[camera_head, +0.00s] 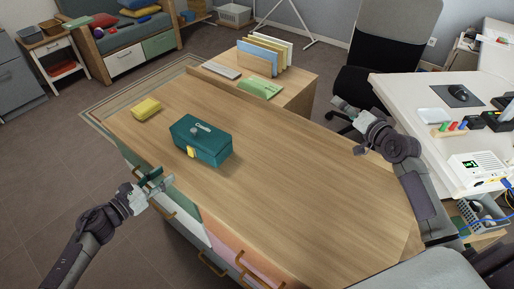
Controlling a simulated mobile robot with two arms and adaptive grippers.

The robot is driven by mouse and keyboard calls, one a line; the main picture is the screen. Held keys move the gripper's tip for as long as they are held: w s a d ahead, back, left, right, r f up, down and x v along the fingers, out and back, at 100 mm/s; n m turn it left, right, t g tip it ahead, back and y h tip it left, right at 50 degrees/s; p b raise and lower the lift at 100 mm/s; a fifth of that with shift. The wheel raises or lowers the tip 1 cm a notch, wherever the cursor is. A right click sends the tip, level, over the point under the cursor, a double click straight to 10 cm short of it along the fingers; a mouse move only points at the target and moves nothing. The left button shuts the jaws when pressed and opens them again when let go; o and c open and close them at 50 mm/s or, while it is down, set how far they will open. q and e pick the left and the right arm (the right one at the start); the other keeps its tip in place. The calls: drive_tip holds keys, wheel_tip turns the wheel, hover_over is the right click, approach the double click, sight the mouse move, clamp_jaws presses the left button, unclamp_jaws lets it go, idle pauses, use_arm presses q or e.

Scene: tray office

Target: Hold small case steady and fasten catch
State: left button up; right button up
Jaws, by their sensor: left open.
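The small case (208,143) is a teal box on the left part of the wooden table (290,180). Its lid looks closed, with a grey round part and a pale mark on it. The yellow catch (192,152) is on its front side; I cannot tell whether it is fastened. My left gripper (158,180) is open and empty at the table's front left edge, apart from the case and in front of it. My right gripper (340,104) is over the table's right side, far from the case; its fingers are too small to read.
A yellow block-like item (146,108) lies left of the case. A black chair (385,60) and a white desk (425,95) are on the right. The table's middle is clear.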

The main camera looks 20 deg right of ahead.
drive_tip(key=a+n+g+y, duration=0.3)
drive_tip(key=a+n, duration=0.5)
drive_tip(key=a, duration=0.8)
drive_tip(key=n+g+y, duration=0.2)
drive_tip(key=n+y, duration=0.2)
drive_tip(key=n, duration=0.3)
approach(223, 144)
drive_tip(key=x, duration=1.1)
drive_tip(key=shift+w, duration=0.1)
drive_tip(key=shift+d, duration=0.1)
